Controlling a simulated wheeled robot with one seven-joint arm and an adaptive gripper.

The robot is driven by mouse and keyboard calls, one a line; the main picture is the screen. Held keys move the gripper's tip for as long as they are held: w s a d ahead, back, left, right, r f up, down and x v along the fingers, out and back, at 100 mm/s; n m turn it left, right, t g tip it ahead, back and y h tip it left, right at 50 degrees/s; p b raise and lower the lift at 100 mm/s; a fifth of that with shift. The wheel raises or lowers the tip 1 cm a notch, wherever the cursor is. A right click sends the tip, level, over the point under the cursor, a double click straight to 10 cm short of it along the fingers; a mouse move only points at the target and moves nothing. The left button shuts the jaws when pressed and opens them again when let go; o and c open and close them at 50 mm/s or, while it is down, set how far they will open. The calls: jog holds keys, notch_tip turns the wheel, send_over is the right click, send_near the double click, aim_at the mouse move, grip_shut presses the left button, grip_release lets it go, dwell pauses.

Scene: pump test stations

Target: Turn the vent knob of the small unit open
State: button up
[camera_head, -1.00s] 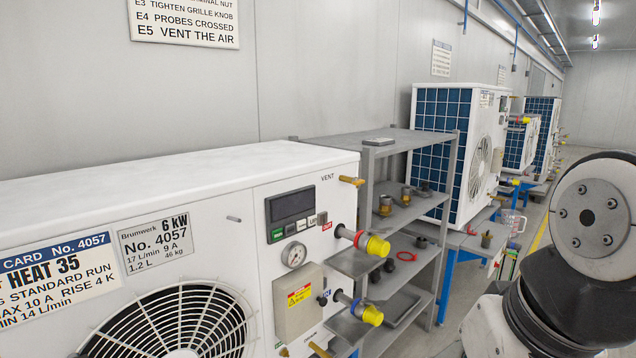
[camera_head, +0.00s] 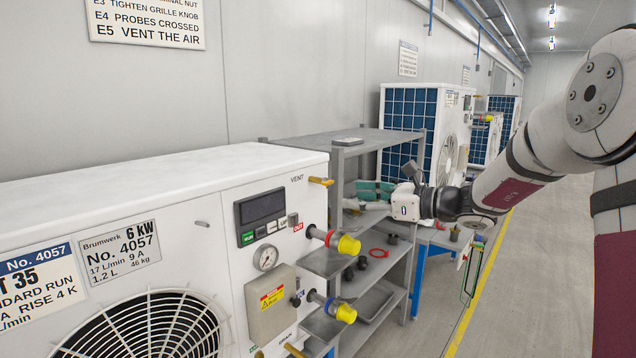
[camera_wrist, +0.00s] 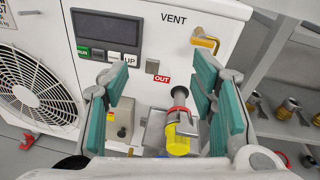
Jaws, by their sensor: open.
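The unit carries a 6 kW, No. 4057 plate. In the wrist view the knob (camera_wrist: 206,40) is at the upper right, beyond the right finger's tip. My gripper (camera_head: 357,194) is open and empty, right of the unit, its teal-padded fingers pointing toward it. The wrist view shows my gripper (camera_wrist: 163,72) facing the panel, apart from the knob.
Below the knob, a yellow-capped OUT pipe (camera_head: 347,245) and a second yellow-capped pipe (camera_head: 345,313) stick out. A grey metal shelf (camera_head: 352,150) with fittings stands beside the unit. A larger unit (camera_head: 410,110) stands behind. The aisle floor at right is clear.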

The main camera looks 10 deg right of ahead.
aim_at(331, 182)
jog(key=w+d+m+t, duration=0.2)
jog(key=w+d+m, duration=0.1)
jog(key=d, duration=0.1)
jog(key=x, duration=1.3)
jog(key=shift+w+d+f, duration=0.15)
jog(key=shift+w, duration=0.25)
jog(key=c, duration=1.2)
